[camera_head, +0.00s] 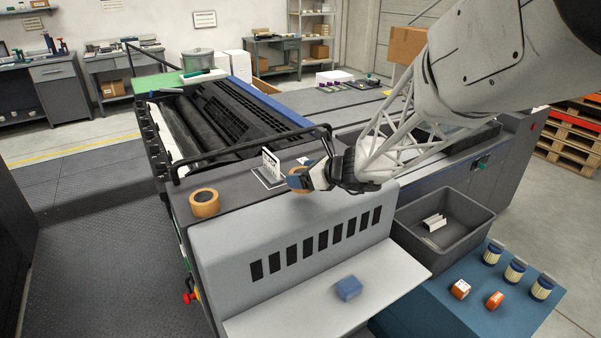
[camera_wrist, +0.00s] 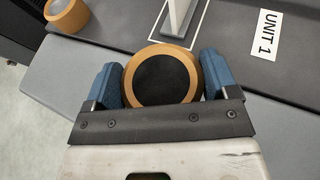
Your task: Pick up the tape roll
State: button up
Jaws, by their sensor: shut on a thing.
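My gripper (camera_head: 303,179) is over the top of the grey machine, near its front edge. In the wrist view its two blue fingers (camera_wrist: 162,82) are shut on an orange-tan tape roll (camera_wrist: 194,76), one on each side. The roll's dark round centre faces the camera. In the head view this roll (camera_head: 295,185) is mostly hidden by the fingers. I cannot tell whether it touches the machine top. A second tape roll (camera_head: 204,203) lies on the machine top to the left; it also shows in the wrist view (camera_wrist: 67,13).
A pale upright plate (camera_head: 271,163) stands in a marked outline beside my gripper. A "UNIT 1" label (camera_wrist: 266,34) is nearby. A blue block (camera_head: 348,288) lies on the light shelf in front. A grey bin (camera_head: 420,249) and several small parts are at right.

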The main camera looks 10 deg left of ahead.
jog(key=s+d+r, duration=0.1)
jog(key=s+d, duration=0.5)
jog(key=s, duration=0.5)
jog(key=shift+s, duration=0.25)
jog(key=shift+r, duration=0.1)
dwell(0.4)
